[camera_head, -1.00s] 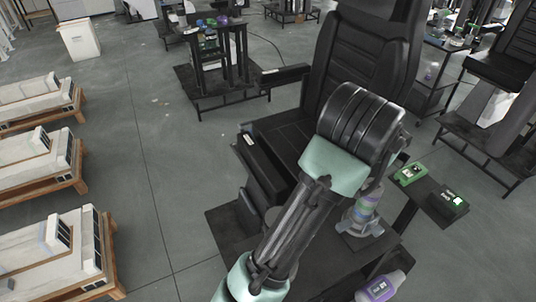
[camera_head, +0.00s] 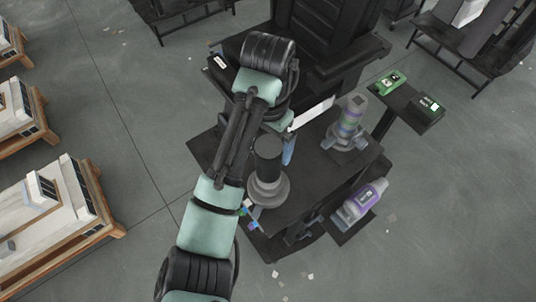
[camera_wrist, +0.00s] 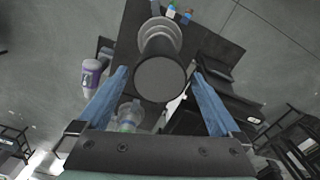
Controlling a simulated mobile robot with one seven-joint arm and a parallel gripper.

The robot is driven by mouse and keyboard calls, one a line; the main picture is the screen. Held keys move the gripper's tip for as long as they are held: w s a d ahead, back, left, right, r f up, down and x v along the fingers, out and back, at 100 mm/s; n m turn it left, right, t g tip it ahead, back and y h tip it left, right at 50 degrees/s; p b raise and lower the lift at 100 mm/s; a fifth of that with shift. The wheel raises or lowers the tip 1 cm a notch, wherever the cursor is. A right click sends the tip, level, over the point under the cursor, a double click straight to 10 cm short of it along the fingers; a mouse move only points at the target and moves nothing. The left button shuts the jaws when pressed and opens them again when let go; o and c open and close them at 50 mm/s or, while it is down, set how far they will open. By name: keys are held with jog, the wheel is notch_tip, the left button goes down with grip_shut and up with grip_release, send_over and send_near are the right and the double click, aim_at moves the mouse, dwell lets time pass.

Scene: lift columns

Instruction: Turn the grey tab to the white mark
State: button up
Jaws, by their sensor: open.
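A dark column (camera_head: 267,158) with a stepped grey collar (camera_head: 268,190) stands on a black platform (camera_head: 318,190). In the wrist view the column's round end (camera_wrist: 160,79) faces the camera. My gripper (camera_wrist: 160,73) is open, its two blue fingers on either side of that end in the picture, with gaps visible. In the head view one blue finger (camera_head: 288,151) shows just right of the column. I cannot make out the white mark for certain.
A banded grey device (camera_head: 350,122) stands right of the column, and a purple-labelled one (camera_head: 361,201) lies lower right. A black seat stands behind. White units on wooden pallets (camera_head: 88,215) are left.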

aim_at(265, 177)
jog(key=shift+f+b, duration=0.35)
jog(key=shift+f, duration=1.35)
grip_shut()
